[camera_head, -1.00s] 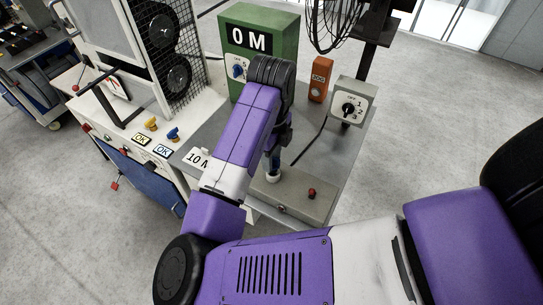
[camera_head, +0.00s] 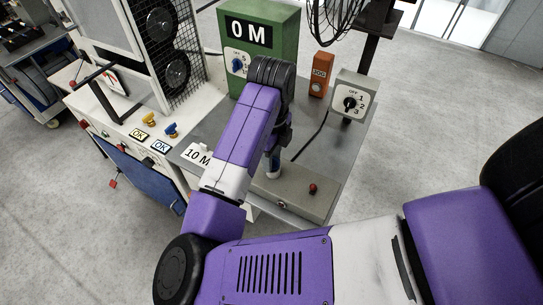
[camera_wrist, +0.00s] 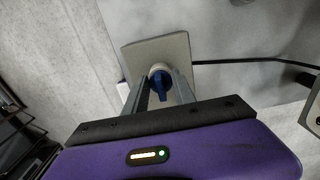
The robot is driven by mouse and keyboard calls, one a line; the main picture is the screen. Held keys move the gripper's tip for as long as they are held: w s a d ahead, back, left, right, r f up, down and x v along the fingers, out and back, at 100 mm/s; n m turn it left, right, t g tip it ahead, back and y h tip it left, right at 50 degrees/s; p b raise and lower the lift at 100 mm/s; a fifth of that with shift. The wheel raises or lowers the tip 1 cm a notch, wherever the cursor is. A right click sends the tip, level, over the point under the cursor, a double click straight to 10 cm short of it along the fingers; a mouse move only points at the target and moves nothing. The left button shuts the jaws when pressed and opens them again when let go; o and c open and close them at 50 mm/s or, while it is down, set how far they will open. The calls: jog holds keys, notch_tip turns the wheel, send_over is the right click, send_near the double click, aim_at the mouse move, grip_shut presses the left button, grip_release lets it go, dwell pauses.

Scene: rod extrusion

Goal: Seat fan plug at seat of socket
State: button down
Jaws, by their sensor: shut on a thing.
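My gripper (camera_wrist: 162,88) is shut on the blue fan plug (camera_wrist: 160,82), which shows between its two grey fingers in the wrist view. In the head view the plug (camera_head: 273,164) is a small blue piece below my wrist. In the wrist view the plug lines up with the pale round socket (camera_wrist: 158,67) on a beige box. I cannot tell whether the plug touches the socket or how deep it is. In the head view my arm and gripper hide much of this spot.
The beige box (camera_head: 300,196) with a red button (camera_head: 313,188) lies at the bench's front edge. A grey dial box (camera_head: 351,98), an orange box (camera_head: 320,74) and a green box (camera_head: 265,60) stand behind. A black cable (camera_wrist: 252,61) runs to the right. Bare bench lies between.

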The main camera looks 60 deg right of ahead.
jog(key=shift+f, duration=0.35)
jog(key=c, duration=0.9)
grip_release()
jog(key=shift+c, duration=0.2)
notch_tip(320, 180, up, 8)
jog(key=shift+f+b, duration=0.1)
jog(key=shift+b, duration=0.2)
